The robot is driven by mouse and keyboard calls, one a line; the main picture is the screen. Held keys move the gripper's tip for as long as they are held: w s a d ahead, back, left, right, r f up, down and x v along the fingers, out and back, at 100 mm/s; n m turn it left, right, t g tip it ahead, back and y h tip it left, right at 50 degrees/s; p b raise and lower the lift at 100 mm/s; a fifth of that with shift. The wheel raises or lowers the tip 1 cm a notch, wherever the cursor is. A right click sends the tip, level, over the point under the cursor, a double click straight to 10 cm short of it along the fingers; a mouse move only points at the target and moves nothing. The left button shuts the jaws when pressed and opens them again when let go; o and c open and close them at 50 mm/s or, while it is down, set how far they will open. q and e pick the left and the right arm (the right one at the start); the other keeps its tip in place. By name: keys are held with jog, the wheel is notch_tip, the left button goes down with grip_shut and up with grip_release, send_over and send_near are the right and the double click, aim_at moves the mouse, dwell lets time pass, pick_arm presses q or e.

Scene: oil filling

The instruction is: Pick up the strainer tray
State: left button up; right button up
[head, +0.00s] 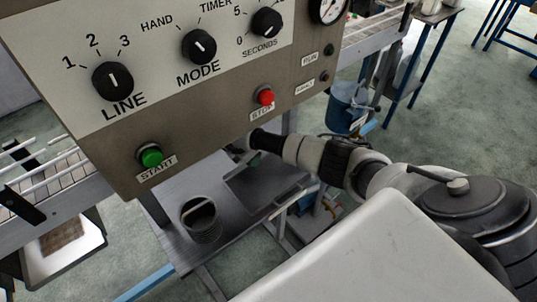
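A dark flat tray (268,192) lies on the grey metal table under the control box, and its far part is hidden by the box and my arm. I cannot tell for sure whether it is the strainer tray. A dark round pot (202,227) with a bar across its top stands on the table to its left. My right arm reaches in from the right, and my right gripper (243,153) is at the far edge of the dark tray, partly hidden behind the box. Its fingers are too small and covered to read. My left gripper is not in view.
The control box (185,95) with knobs, a green button and a red button overhangs the table (175,195). A white tray (92,245) with a brown mesh piece is at lower left by a roller conveyor (60,185). A blue bucket (347,105) stands behind my arm.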

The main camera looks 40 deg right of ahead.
jog(key=shift+f, duration=0.2)
grip_shut()
jog(key=shift+r, duration=0.15)
dwell(0.3)
